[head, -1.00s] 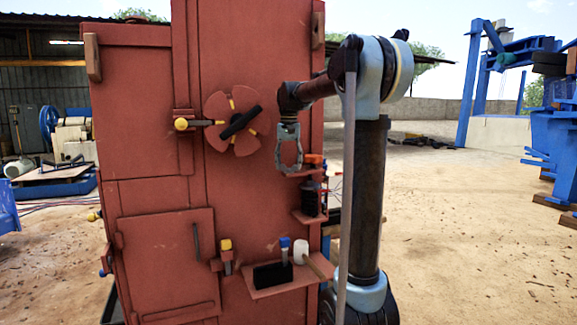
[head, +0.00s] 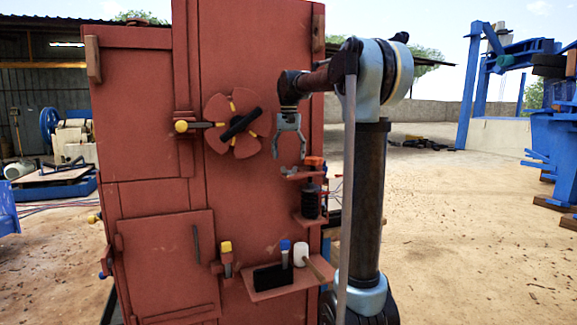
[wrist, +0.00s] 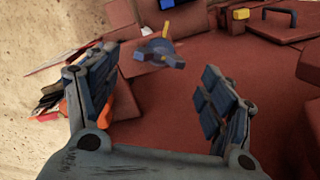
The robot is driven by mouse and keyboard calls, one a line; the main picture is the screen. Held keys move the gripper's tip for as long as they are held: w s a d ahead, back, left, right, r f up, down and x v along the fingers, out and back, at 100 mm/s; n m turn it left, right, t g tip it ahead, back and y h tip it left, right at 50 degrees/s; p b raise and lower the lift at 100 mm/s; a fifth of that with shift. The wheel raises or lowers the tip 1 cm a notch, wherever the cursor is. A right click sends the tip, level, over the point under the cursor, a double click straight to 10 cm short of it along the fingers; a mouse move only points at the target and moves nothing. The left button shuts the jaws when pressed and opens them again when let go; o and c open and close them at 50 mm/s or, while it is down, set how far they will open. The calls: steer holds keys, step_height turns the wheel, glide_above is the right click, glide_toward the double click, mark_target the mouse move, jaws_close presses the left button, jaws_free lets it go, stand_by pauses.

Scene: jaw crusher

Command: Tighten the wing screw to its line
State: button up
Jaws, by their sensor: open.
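An orange-red piece (head: 313,161) tops a bracket over a black ribbed column on the right side of the red machine (head: 160,190). My gripper (head: 289,156) points down with fingers apart and empty, up and left of the orange piece in the head view. In the wrist view the fingers (wrist: 165,85) frame bare red surface. An orange piece (wrist: 72,110) shows there, partly hidden behind the left finger. A grey-and-blue object (wrist: 158,50) lies beyond the fingertips.
A disc with a black bar (head: 240,123) is left of my gripper, with a yellow-knobbed latch (head: 182,125) beyond. Below, a shelf (head: 290,287) carries a black box, a blue-topped item and a white-headed mallet. Open ground lies right.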

step_height(320, 180, up, 8)
steer(key=shift+f, duration=0.25)
steer(key=s+d+f+n+t, duration=0.1)
steer(key=s+d+f, duration=0.3)
steer(key=s+f, duration=0.5)
steer(key=s+d+f, duration=0.4)
steer(key=s+f, duration=0.3)
steer(key=s, duration=0.4)
steer(key=s+d+f, duration=0.1)
steer(key=s+f, duration=0.7)
steer(key=f, duration=0.4)
steer(key=s+d+f+n+t, duration=0.1)
steer(key=s+f, duration=0.7)
steer(key=f, duration=0.3)
steer(key=shift+s+d+f+n, duration=0.3)
steer(key=shift+s+d+f, duration=0.05)
steer(key=shift+w+f, duration=0.2)
steer(key=shift+w, duration=0.2)
